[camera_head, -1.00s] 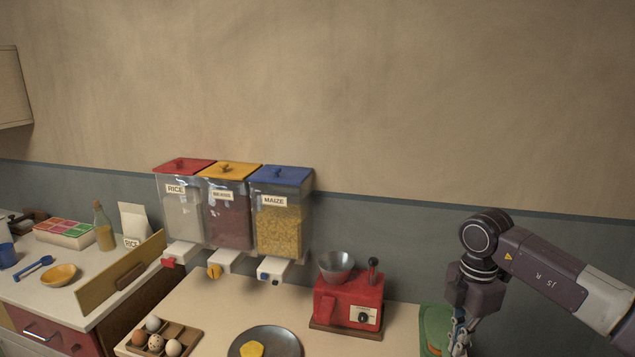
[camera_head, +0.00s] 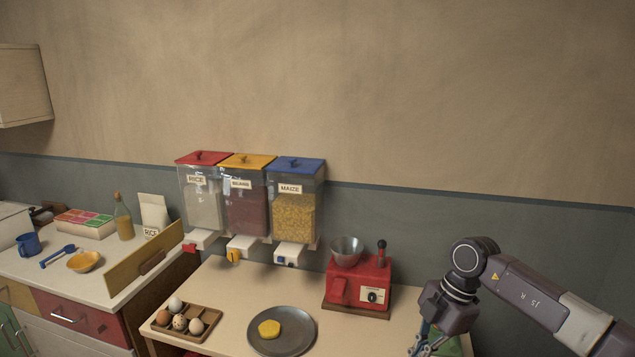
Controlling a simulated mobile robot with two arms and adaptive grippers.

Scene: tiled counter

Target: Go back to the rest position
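My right arm comes in from the right, and its wrist hangs over the right end of the counter. My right gripper (camera_head: 424,341) points down at the bottom edge of the picture. Its fingers are partly cut off, so its opening cannot be told. It is to the right of a grey round plate (camera_head: 297,345) with a yellow piece (camera_head: 269,328) on it, and apart from both. A green thing (camera_head: 450,346) is partly hidden behind the gripper. My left gripper is not in view.
A red machine (camera_head: 358,284) with a metal bowl stands left of my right wrist. Rice, beans and maize dispensers (camera_head: 294,215) hang on the wall. An egg tray (camera_head: 208,317) sits at the counter's left. A wooden board (camera_head: 126,279) stands upright between the counters.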

